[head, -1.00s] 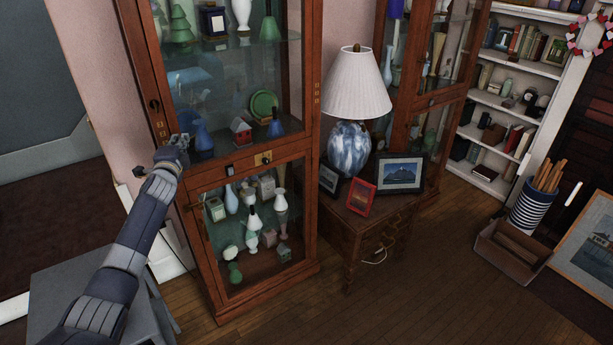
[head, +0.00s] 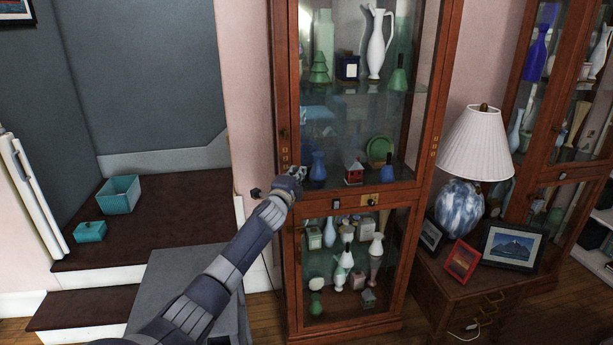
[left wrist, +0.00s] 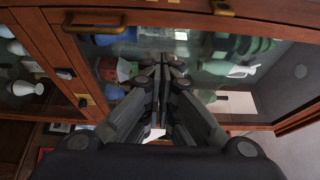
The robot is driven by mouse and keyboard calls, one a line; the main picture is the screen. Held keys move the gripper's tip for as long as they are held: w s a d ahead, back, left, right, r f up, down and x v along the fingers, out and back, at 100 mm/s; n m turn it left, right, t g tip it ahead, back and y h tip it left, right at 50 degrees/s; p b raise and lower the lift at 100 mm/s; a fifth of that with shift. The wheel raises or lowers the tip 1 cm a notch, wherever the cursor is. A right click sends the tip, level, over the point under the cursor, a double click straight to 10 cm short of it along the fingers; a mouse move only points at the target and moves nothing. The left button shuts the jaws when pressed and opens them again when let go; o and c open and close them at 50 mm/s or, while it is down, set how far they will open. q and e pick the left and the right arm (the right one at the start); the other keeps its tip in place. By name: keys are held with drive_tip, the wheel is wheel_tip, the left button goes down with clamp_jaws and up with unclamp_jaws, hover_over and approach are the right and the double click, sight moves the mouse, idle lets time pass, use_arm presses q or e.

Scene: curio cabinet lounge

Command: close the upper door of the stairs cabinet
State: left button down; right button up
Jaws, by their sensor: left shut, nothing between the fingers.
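The stairs cabinet (head: 284,235) is a tall brown wooden cabinet with glass doors, beside the stairs in the head view. Its upper door (head: 370,185) looks flush with the frame; I cannot tell whether a small gap remains. The lower door (head: 345,325) looks shut. My left gripper (head: 300,173) is shut and empty at the lower left corner of the upper door. In the left wrist view the closed fingers (left wrist: 163,65) point at the glass, close to it; contact is unclear. My right gripper is in neither view.
Dark stairs (head: 150,220) with teal boxes (head: 120,195) lie left of the cabinet. A side table with a white-shaded lamp (head: 477,145) and picture frames stands close on its right. Glassware and figurines fill the cabinet shelves.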

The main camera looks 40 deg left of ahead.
use_arm(q)
drive_tip(key=s+a+f+b, duration=0.1)
drive_tip(key=s+a, duration=0.4)
drive_tip(key=s, duration=0.2)
drive_tip(key=shift+b, duration=0.4)
